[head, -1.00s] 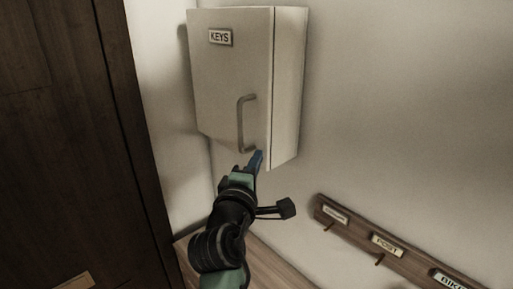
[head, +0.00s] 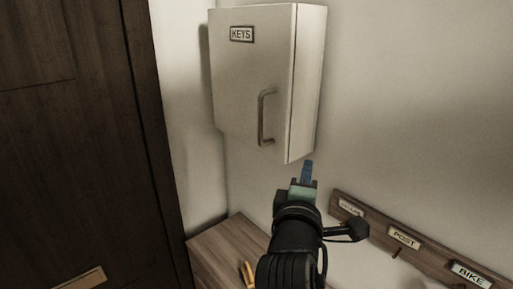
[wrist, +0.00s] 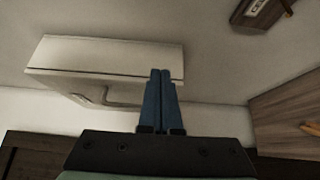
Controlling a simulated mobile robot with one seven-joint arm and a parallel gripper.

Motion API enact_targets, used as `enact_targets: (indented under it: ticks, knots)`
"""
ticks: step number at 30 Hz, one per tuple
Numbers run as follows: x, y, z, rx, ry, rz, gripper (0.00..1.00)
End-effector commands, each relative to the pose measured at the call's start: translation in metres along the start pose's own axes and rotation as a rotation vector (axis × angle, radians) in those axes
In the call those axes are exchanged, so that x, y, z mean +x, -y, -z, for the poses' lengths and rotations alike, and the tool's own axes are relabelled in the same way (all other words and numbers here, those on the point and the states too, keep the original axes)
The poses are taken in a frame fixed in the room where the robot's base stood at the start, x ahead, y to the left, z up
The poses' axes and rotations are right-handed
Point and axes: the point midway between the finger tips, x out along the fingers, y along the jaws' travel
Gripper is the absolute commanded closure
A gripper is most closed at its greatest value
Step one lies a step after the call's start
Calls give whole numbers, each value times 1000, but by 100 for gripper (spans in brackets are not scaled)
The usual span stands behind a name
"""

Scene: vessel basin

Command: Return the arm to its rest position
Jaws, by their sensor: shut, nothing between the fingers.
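My gripper (head: 307,170) is in the head view, just below and right of the key cabinet's lower right corner. Its blue fingers are together with nothing between them. In the wrist view the two fingers (wrist: 161,80) lie side by side, pointing up the picture, with the cabinet (wrist: 95,62) behind them to the left. The white cabinet (head: 245,80) hangs on the wall, with its door shut and a KEYS label on it. Its bar handle (head: 263,118) is free of my gripper.
A wooden hook rail (head: 425,252) with labels, among them POST (head: 403,237) and BIKE (head: 471,274), is on the wall at the lower right. A wooden surface (head: 222,248) lies below the cabinet, with a small orange-brown item (head: 247,274). A dark wooden panel (head: 75,150) stands at the left.

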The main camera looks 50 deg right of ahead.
Motion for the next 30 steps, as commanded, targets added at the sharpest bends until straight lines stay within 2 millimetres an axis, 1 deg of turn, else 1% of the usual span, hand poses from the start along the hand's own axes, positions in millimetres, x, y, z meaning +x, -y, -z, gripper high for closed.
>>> enact_targets:
  ticks: [8,11,14,15,17,18,20,21,22,23,24,26,27,30]
  knots:
    - [0,0,-1,1,1,1,100]
    - [-11,-14,26,99,-69,-36,100]
    - [-35,-40,72,291,-203,-90,100]
    - [-50,-54,93,390,-273,-109,100]
    - [-77,-76,124,551,-393,-128,100]
    - [-98,-91,143,658,-476,-135,100]
    - [-130,-112,167,818,-603,-130,100]
    - [-154,-127,181,926,-691,-120,100]
    - [-173,-137,191,1005,-759,-106,100]
    - [-192,-147,199,1084,-829,-88,100]
    - [-218,-160,208,1188,-920,-59,100]
    - [-256,-177,216,1330,-1052,-4,100]
    - [-279,-188,219,1417,-1135,37,100]
    - [-329,-208,219,1592,-1310,148,100]
